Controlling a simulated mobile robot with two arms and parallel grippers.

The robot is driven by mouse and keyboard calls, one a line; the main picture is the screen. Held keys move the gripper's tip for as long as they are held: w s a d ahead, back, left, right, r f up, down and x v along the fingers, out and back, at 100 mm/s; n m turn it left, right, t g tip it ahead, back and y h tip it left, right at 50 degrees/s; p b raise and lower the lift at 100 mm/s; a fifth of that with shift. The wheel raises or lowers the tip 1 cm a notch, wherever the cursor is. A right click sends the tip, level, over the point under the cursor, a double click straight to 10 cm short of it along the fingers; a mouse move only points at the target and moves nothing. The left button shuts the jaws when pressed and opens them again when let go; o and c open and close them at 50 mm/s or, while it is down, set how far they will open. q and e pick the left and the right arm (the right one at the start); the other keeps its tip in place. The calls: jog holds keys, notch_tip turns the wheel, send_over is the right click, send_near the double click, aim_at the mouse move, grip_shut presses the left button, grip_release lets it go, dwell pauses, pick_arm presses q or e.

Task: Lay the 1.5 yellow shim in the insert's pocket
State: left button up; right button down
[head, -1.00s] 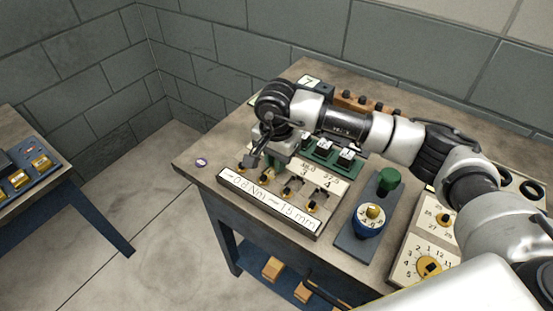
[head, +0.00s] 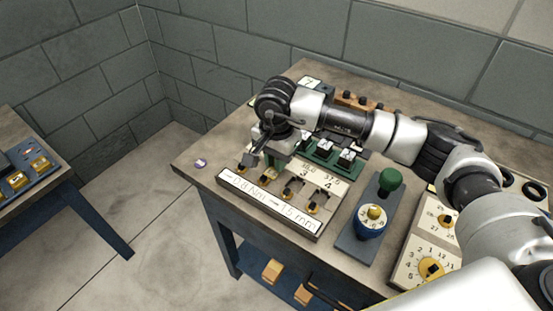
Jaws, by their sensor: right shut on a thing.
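My right gripper (head: 256,158) is low over the back left of a board (head: 318,228) with several black-and-yellow fittings and numbers 3 and 4. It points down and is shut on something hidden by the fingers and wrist. I cannot make out whether this is the yellow shim. A green piece (head: 272,160) shows just beside the fingers, partly hidden. The board's white front label (head: 268,199) reads about 0.8 Nm and 1.5 mm. I cannot clearly pick out the insert or its pocket. My left gripper is not in view.
A green rack (head: 322,158) with white tags stands behind the board. A blue dial with a yellow top (head: 373,218) and a green knob (head: 390,180) stand to the right, near a numbered dial panel (head: 428,268). A small disc (head: 201,162) lies at the bench's left corner.

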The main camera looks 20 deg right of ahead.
jog(key=c, duration=0.6)
grip_release()
jog(key=shift+r, duration=0.1)
jog(key=shift+r+p, duration=1.6)
jog(key=shift+r, duration=2.1)
